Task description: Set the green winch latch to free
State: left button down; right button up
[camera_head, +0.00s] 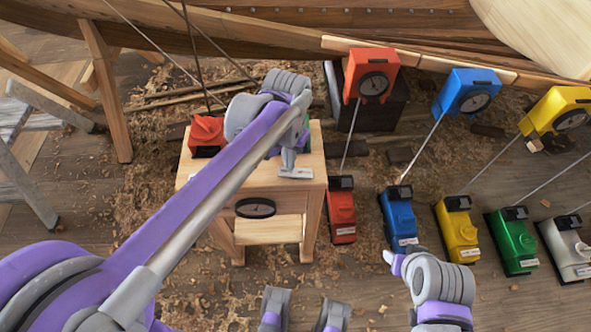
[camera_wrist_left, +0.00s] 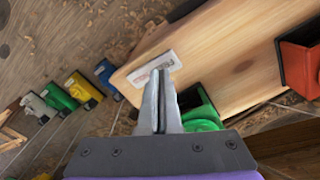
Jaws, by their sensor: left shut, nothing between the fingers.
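My left gripper (camera_head: 292,168) is shut and empty, pointing down at the edge of a wooden stand (camera_head: 255,170), beside a white label (camera_head: 297,173). A green part (camera_head: 306,143) on the stand is mostly hidden behind my wrist. In the left wrist view the shut fingertips (camera_wrist_left: 159,80) are near the label (camera_wrist_left: 152,68). Green parts (camera_wrist_left: 203,118) show just right of the fingers, partly covered by the gripper; I cannot make out the latch's position. Another green winch (camera_head: 513,242) stands on the floor at the right. My right arm (camera_head: 440,278) shows at the lower right; its fingers are unclear.
A red box-like part (camera_head: 207,134) is on the stand's left, also at the wrist view's right (camera_wrist_left: 300,62). Red (camera_head: 341,215), blue (camera_head: 398,217), yellow (camera_head: 458,230) and white (camera_head: 567,250) winches line the floor, with taut lines to colored dial boxes. The wooden hull (camera_head: 270,25) runs behind.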

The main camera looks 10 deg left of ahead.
aim_at(289, 172)
pick_arm(q)
jog(key=shift+f+b, duration=0.65)
jog(key=shift+f, duration=0.5)
dwell(0.4)
jog(key=shift+r+p, duration=2.8)
jog(key=shift+r, duration=0.8)
jog(key=s+a+n+t+p, duration=0.1)
jog(key=s+a+t+p, duration=0.1)
jog(key=s, duration=0.5)
jog(key=s+a+n+t+p, duration=0.1)
jog(key=s+a+t+p, duration=0.2)
jog(key=s, duration=0.4)
jog(key=shift+a+r+n, duration=0.15)
jog(key=shift+a+n, duration=0.25)
jog(key=shift+a, duration=0.4)
